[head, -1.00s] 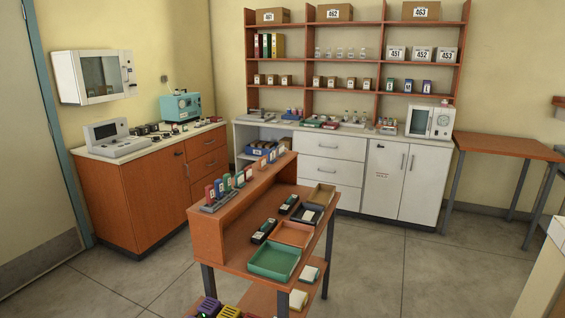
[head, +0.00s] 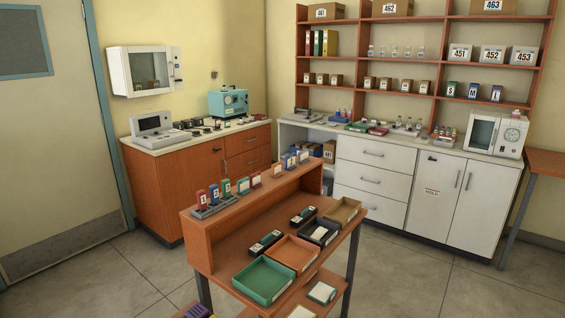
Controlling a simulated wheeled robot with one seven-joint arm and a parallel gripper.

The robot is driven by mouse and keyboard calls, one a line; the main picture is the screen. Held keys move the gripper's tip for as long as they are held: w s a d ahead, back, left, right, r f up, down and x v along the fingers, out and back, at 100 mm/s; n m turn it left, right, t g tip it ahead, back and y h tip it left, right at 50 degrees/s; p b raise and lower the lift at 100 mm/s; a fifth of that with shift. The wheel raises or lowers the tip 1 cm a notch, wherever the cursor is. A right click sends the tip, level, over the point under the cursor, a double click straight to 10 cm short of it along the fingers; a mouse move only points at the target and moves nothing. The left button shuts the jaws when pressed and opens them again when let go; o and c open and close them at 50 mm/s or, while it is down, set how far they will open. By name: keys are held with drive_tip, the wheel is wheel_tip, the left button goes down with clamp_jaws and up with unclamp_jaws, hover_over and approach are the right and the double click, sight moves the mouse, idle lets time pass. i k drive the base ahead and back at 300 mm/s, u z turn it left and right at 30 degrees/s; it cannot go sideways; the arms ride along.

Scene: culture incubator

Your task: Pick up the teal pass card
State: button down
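A row of small upright cards stands on the raised ledge of the wooden bench (head: 228,229) in the middle of the room. At its left end, a red card (head: 201,198), a blue card (head: 214,193) and a green card (head: 226,188) stand in a grey holder (head: 212,210). A green-teal card (head: 243,185) stands just right of them. I cannot tell for sure which one is the teal pass card. Further right are orange-framed cards (head: 256,180) and blue cards (head: 291,162). My gripper is not in view.
Green (head: 265,297), orange (head: 312,270), black (head: 331,240) and tan (head: 352,222) trays lie on the bench's lower top. A wooden cabinet (head: 175,190) stands behind left, white cabinets (head: 370,205) along the back. Floor (head: 420,275) is clear right of the bench.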

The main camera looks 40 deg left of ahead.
sight(242, 185)
drive_tip(key=u, duration=0.65)
drive_tip(key=i, duration=1.45)
drive_tip(key=u, duration=1.05)
drive_tip(key=i, duration=0.35)
drive_tip(key=u, duration=0.35)
